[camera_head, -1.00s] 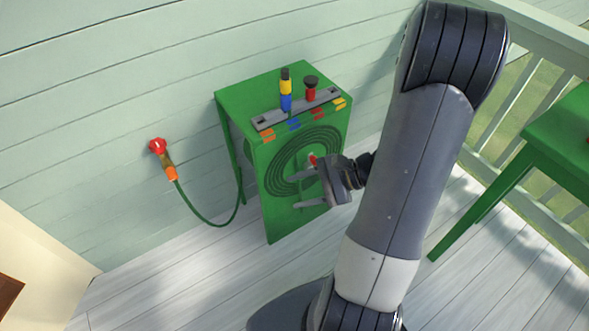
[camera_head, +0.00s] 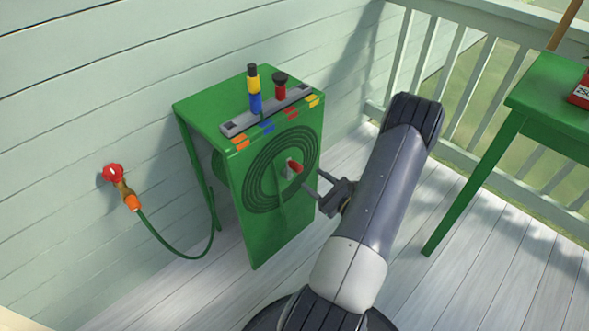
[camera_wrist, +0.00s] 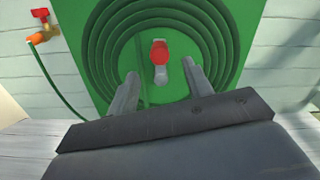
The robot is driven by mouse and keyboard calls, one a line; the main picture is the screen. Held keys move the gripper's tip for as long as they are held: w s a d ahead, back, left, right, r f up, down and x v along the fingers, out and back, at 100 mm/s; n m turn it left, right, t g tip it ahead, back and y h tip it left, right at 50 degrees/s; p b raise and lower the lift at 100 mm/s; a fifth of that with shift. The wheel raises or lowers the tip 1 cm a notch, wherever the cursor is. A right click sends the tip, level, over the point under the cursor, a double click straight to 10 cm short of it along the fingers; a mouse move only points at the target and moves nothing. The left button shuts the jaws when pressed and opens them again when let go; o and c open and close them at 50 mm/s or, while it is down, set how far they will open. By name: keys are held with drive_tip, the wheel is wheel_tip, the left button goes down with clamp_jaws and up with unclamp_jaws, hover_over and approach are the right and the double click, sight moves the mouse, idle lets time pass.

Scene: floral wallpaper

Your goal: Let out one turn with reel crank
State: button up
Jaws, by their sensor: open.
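The green hose reel box (camera_head: 262,225) stands against the wall, with dark spiral rings on its front. The reel crank (camera_head: 294,167) is a short grey arm with a red knob at the centre of the rings. In the wrist view the crank's red knob (camera_wrist: 159,52) is at the upper middle, its grey arm hanging down beside the right finger. My gripper (camera_head: 314,182) is open and empty in front of the crank, apart from the knob in the head view. In the wrist view the fingertips of my gripper (camera_wrist: 162,82) spread below and to either side of the knob.
A red tap (camera_head: 113,173) with a brass and orange fitting is on the wall at left, its green hose (camera_head: 178,254) looping to the box. A rack (camera_head: 266,110) on top holds nozzles. A green table (camera_head: 548,105) stands at right by the railing (camera_head: 460,90).

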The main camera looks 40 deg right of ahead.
sight(301, 171)
drive_tip(key=w, duration=0.8)
drive_tip(key=shift+w+a+b, duration=0.1)
drive_tip(key=shift+a+b, duration=0.25)
drive_tip(key=shift+b, duration=0.05)
drive_tip(key=shift+c, duration=0.3)
clamp_jaws()
